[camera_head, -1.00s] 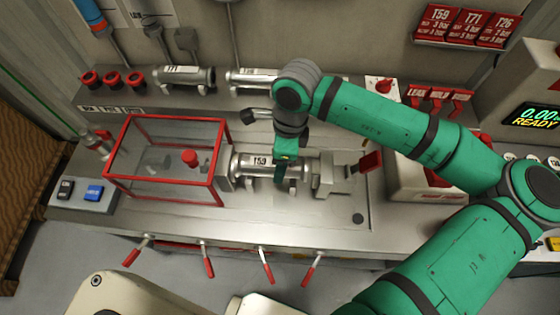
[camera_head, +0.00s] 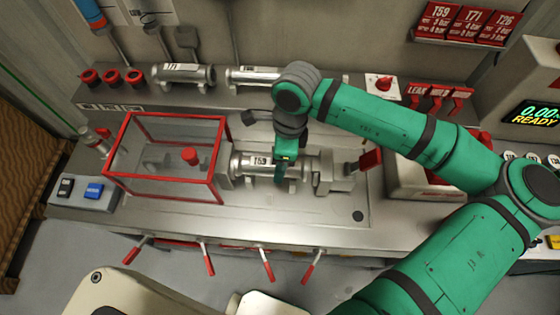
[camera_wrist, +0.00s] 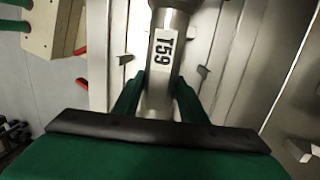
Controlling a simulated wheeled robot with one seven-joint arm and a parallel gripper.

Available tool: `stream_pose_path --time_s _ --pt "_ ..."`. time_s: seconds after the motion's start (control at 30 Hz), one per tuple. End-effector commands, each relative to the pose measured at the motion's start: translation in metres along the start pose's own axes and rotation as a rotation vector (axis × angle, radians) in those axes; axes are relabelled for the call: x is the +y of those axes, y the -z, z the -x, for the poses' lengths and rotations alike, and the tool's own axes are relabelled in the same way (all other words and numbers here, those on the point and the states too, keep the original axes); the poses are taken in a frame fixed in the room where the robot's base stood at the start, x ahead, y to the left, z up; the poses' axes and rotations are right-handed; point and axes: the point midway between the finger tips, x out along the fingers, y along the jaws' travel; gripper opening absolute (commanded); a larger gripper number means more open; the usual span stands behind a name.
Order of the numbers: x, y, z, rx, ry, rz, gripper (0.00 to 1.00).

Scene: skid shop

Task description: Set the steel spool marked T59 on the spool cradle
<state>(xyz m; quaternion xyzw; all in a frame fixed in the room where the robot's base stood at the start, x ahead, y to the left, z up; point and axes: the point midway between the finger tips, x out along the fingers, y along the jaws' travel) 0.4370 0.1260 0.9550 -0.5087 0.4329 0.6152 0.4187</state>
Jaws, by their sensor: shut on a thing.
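The steel spool marked T59 (camera_head: 262,163) lies level, left to right, at the middle of the bench, between the upright blocks of the spool cradle (camera_head: 335,180). Its label also shows in the wrist view (camera_wrist: 163,52). My gripper (camera_head: 287,172) comes down from above and is shut around the spool's body, right of the label. In the wrist view the two green fingers (camera_wrist: 158,98) lie on either side of the spool. Whether the spool's underside touches the cradle is hidden.
A red-framed clear box (camera_head: 160,160) stands just left of the spool. A spool marked T71 (camera_head: 183,75) and another spool (camera_head: 252,76) lie on the back shelf. A red handle (camera_head: 370,160) is at the cradle's right. Levers (camera_head: 267,266) line the front edge.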

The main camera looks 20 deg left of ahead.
Motion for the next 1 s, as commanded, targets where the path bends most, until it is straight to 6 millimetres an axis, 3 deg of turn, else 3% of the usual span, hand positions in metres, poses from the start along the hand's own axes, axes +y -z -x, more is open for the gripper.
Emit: stream_pose_path --time_s 1.0 --pt "-0.0008 0.0007 -0.008 -0.001 0.0 0.0 0.2"
